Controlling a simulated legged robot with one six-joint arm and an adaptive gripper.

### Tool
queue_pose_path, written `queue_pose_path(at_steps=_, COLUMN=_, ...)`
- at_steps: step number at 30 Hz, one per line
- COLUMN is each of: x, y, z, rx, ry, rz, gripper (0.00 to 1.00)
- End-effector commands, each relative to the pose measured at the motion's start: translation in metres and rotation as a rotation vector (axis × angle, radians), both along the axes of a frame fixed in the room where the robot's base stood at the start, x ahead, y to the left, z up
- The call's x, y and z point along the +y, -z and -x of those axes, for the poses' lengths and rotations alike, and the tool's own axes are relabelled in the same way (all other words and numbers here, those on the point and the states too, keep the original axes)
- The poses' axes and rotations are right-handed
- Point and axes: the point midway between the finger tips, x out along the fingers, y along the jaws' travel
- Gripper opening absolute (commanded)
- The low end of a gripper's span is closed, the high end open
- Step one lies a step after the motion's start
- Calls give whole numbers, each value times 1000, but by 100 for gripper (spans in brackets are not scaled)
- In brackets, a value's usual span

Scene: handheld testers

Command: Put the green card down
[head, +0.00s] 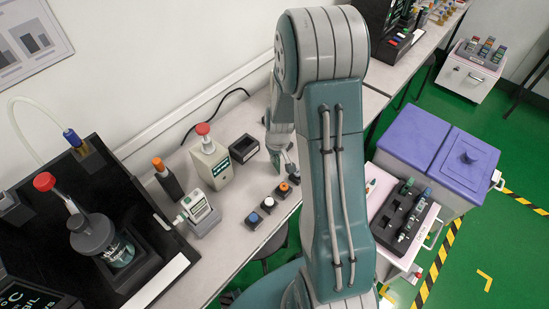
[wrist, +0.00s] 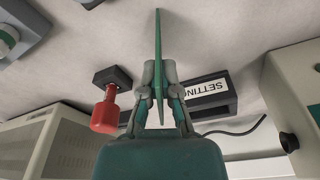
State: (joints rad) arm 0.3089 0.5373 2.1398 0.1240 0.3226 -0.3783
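In the wrist view, my gripper (wrist: 158,80) is closed around a thin green card (wrist: 158,45), seen edge-on between the two fingers. The card sticks out past the fingertips toward the pale bench top; I cannot tell whether it touches the surface. In the head view, my gripper (head: 281,158) is small and partly hidden by my arm, above the bench (head: 228,205) near a black open-topped box (head: 243,149). The card cannot be made out clearly there.
In the wrist view, a black holder labelled "SETTING" (wrist: 210,97) lies right of my gripper, and a red-handled piece (wrist: 105,112) on its left. The head view shows a beige tester (head: 212,165), several round buttons (head: 268,202), and a black station (head: 90,190) at left.

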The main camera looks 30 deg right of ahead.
Motion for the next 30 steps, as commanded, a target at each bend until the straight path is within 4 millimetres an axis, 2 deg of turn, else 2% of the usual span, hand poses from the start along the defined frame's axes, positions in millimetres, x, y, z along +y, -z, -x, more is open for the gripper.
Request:
queue_pose_path(at_steps=5, x=0, y=-19, z=-1, rx=-4, ry=0, rz=1, gripper=0)
queue_pose_path(at_steps=7, x=0, y=-32, z=-1, rx=-6, ry=-1, rz=2, gripper=0)
queue_pose_path(at_steps=18, x=0, y=-93, z=58, rx=-4, ry=2, rz=2, gripper=0)
queue_pose_path(at_steps=24, x=1, y=-111, z=101, rx=-4, ry=3, rz=2, gripper=0)
queue_pose_path(at_steps=30, x=1, y=-123, z=128, rx=-3, ry=2, rz=1, gripper=0)
